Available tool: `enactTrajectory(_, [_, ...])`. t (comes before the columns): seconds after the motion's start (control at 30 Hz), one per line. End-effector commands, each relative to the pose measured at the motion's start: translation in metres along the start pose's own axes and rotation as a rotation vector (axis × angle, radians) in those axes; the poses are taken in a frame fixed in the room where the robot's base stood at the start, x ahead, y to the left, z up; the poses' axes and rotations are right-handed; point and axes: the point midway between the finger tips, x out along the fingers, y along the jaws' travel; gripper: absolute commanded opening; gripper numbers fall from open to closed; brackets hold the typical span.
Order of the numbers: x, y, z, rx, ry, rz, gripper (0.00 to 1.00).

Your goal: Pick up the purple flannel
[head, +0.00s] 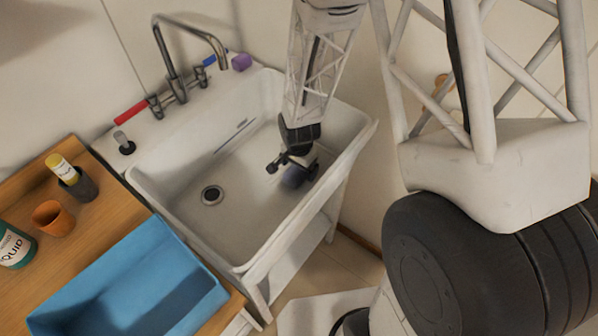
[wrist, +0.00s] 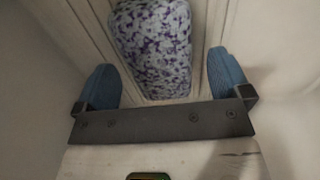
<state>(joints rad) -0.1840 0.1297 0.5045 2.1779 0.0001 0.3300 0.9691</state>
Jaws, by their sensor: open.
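The purple flannel, a bundle speckled purple and white, shows in the wrist view (wrist: 152,50). It lies on the ribbed floor of the white sink (head: 255,190). In the head view it is a small dark purple shape (head: 294,177) on the right side of the basin, partly hidden by my gripper (head: 291,168). My gripper is open and reaches down into the basin. In the wrist view its two blue fingers (wrist: 163,80) stand apart on either side of the flannel's near end, with gaps between them and the cloth.
The basin walls rise close around my gripper. A drain (head: 212,195) lies to its left. The tap (head: 178,75) and a small purple block (head: 241,62) are at the sink's back. A blue tray (head: 130,262), an orange cup (head: 50,219) and bottles stand on the wooden top.

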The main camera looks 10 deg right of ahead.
Motion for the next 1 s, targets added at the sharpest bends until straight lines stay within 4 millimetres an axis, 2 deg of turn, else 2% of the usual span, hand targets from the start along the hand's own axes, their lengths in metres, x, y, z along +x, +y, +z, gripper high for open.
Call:
enactTrajectory(0.23, [0.0136, -0.0002, -0.0001, 0.000, 0.000, -0.001, 0.96])
enactTrajectory(0.8, [0.0142, 0.0000, 0.0000, 0.000, 0.000, -0.001, 0.96])
enactTrajectory(0.87, [0.0142, 0.0000, 0.0000, 0.000, 0.000, -0.001, 0.88])
enactTrajectory(1.0, [0.0142, 0.0000, 0.0000, 0.000, 0.000, -0.001, 0.67])
